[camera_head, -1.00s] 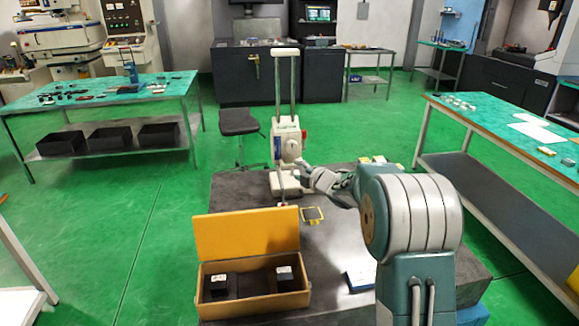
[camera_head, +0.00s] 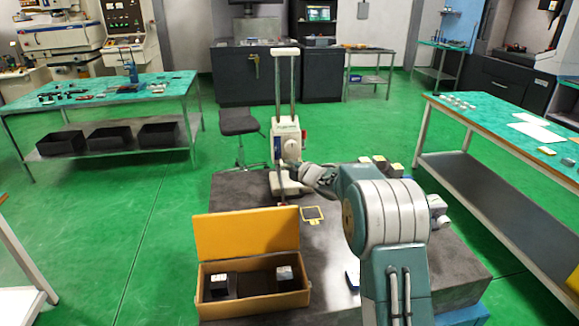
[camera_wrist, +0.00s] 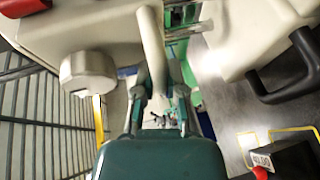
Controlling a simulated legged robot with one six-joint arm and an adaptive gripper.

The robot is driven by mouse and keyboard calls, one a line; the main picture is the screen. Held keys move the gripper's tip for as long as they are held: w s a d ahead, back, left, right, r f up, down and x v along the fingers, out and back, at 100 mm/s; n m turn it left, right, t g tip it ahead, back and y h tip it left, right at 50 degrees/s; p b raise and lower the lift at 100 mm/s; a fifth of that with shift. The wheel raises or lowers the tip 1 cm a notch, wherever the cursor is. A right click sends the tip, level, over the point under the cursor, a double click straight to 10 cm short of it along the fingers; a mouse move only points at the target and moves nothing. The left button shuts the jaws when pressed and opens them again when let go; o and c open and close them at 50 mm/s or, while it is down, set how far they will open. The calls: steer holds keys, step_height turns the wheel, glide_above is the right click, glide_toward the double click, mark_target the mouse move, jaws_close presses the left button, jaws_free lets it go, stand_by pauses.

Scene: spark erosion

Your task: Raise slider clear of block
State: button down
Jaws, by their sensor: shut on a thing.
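The height gauge's slider (camera_head: 288,143), a pale housing, sits on twin upright columns. It fills the upper left of the wrist view (camera_wrist: 90,25), with a round knob (camera_wrist: 88,73) on it. A pale bar (camera_wrist: 150,40) runs down from it between the fingers of my gripper (camera_wrist: 160,95), which is shut on it. In the head view my gripper (camera_head: 305,170) is at the slider's lower right. A black block (camera_wrist: 287,160) marked 40.00 shows at the wrist view's lower right, beside a red-tipped probe (camera_wrist: 260,172). I cannot tell whether they touch.
The gauge's white base (camera_head: 287,185) stands on a dark slab (camera_head: 235,190). A yellow-framed square (camera_head: 313,213) lies to the right. Several pale blocks (camera_head: 380,164) stand behind my arm.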

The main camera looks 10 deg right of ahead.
mark_target(288, 149)
step_height(288, 149, up, 6)
steer(key=shift+f, duration=0.2)
steer(key=c, duration=0.7)
jaws_free()
steer(key=v, duration=1.2)
steer(key=shift+f, duration=0.1)
